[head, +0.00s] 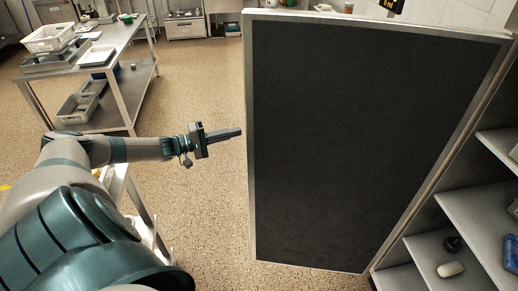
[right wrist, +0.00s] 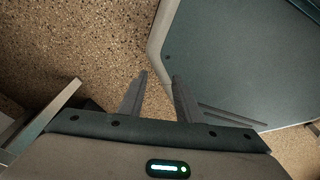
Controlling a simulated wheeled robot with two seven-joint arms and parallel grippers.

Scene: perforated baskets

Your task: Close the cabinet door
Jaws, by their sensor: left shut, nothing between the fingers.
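The cabinet door (head: 360,140) stands open in the head view, a dark panel in a light grey frame, hinged at the right beside the cabinet shelves (head: 480,205). My left gripper (head: 238,132) is shut and empty. Its fingertips point right at the door's free left edge, and a small gap shows between them in the picture; I cannot tell the depth. My right gripper (right wrist: 159,76) shows only in the right wrist view, with its fingers apart and nothing between them, above the speckled floor.
A steel table (head: 115,50) with a white basket (head: 50,38) and trays stands at the upper left. A white item (head: 450,269) and a dark item (head: 452,244) lie on a lower cabinet shelf. Open floor (head: 195,85) lies left of the door.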

